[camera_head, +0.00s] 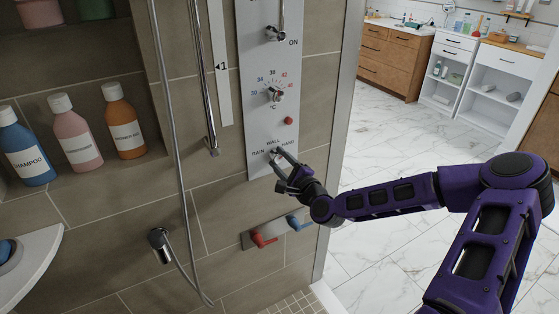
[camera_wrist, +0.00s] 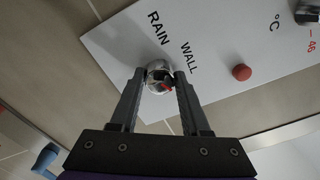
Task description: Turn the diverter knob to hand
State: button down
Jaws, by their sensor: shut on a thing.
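The diverter knob (camera_wrist: 157,72) is a small round chrome knob low on the white shower panel (camera_head: 262,130). In the wrist view it sits between the two fingertips of my gripper (camera_wrist: 160,75), which is shut on it. A red mark on the knob shows at its lower right, toward the right finger. The labels RAIN and WALL are readable there; HAND is not visible in that view. In the head view my gripper (camera_head: 281,162) reaches the panel from the right and mostly covers the knob. RAIN, WALL and HAND are printed around it.
Above the knob are a red button (camera_head: 288,121), a temperature dial (camera_head: 275,93) and an upper lever (camera_head: 276,33). Red (camera_head: 263,239) and blue (camera_head: 298,222) handles sit below. A hose (camera_head: 178,150) hangs left, near bottles in a niche. Open floor lies right.

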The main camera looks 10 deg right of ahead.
jog(key=shift+c, duration=1.9)
grip_release()
jog(key=p+v, duration=0.2)
jog(key=v, duration=1.5)
jog(key=shift+s, duration=0.2)
